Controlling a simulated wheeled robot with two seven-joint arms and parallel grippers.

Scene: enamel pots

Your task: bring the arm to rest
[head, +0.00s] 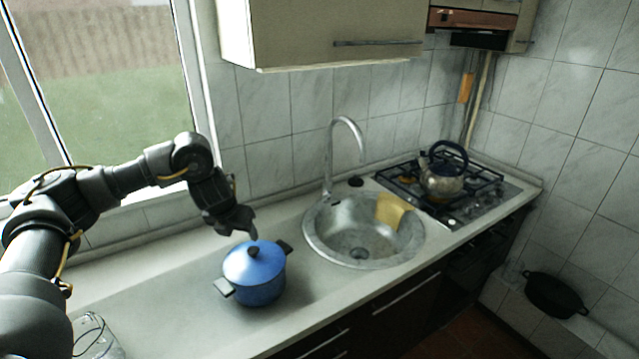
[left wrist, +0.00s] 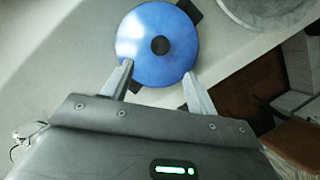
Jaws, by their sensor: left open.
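My left arm reaches in from the left in the head view. Its gripper (head: 243,229) is just above and behind the blue pot (head: 262,288), pointing down. The pot stands upright on the counter with its blue lid (head: 240,266) on; the lid has a dark knob, and the pot has two dark side handles. In the left wrist view the open gripper (left wrist: 153,80) has its two fingers apart, with nothing between them; the lid (left wrist: 135,42) with its knob lies beyond the fingertips. Whether the fingers touch the lid cannot be told. My right gripper is not in view.
A round sink (head: 408,245) with a tall faucet (head: 329,150) and a yellow cloth (head: 392,210) is right of the pot. A kettle (head: 441,178) stands on the gas hob (head: 486,207). A wall cabinet (head: 330,30) hangs above. The counter (head: 165,300) left of the pot is mostly clear.

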